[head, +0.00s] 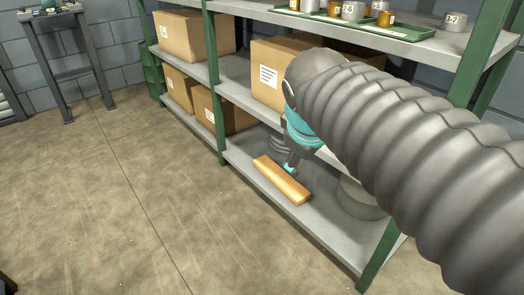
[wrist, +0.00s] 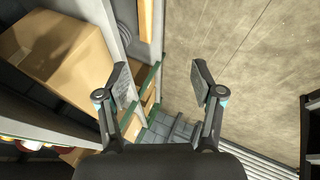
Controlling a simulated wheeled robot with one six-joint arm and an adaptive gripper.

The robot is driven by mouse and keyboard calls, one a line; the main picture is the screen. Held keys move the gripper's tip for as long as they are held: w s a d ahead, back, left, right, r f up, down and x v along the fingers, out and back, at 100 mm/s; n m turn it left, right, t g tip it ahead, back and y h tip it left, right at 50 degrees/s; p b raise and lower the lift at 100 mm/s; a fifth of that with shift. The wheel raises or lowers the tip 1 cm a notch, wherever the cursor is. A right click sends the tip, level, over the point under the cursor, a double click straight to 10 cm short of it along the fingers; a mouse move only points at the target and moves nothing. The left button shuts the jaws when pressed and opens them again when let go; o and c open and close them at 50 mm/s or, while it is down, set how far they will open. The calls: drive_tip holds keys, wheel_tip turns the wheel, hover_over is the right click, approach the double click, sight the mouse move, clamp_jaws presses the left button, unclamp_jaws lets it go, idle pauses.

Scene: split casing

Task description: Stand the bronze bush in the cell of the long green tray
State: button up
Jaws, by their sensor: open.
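The long green tray (head: 400,33) lies on the upper shelf at the top right of the head view. Several small grey and bronze-coloured cylinders stand in it, some with labels. One bronze-coloured cylinder (head: 384,19) is near its right part; I cannot tell which piece is the bronze bush, and the tray's cell is not clear. My gripper (wrist: 160,82) is open in the wrist view, with nothing between its fingers. In the head view my arm hides most of it, low by the shelving.
A grey cylinder marked with a label (head: 453,21) stands just right of the tray. An orange-topped bar (head: 282,180) lies on the bottom shelf. Green posts (head: 214,85) frame the rack. The floor (head: 120,200) at left is clear.

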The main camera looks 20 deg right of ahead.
drive_tip(key=s+a+f+m+y, duration=0.2)
drive_tip(key=s+a+f+m, duration=0.3)
drive_tip(key=f, duration=0.4)
drive_tip(key=shift+s+a+m+y, duration=0.4)
drive_tip(key=shift+s+m, duration=0.1)
drive_tip(key=shift+s, duration=0.75)
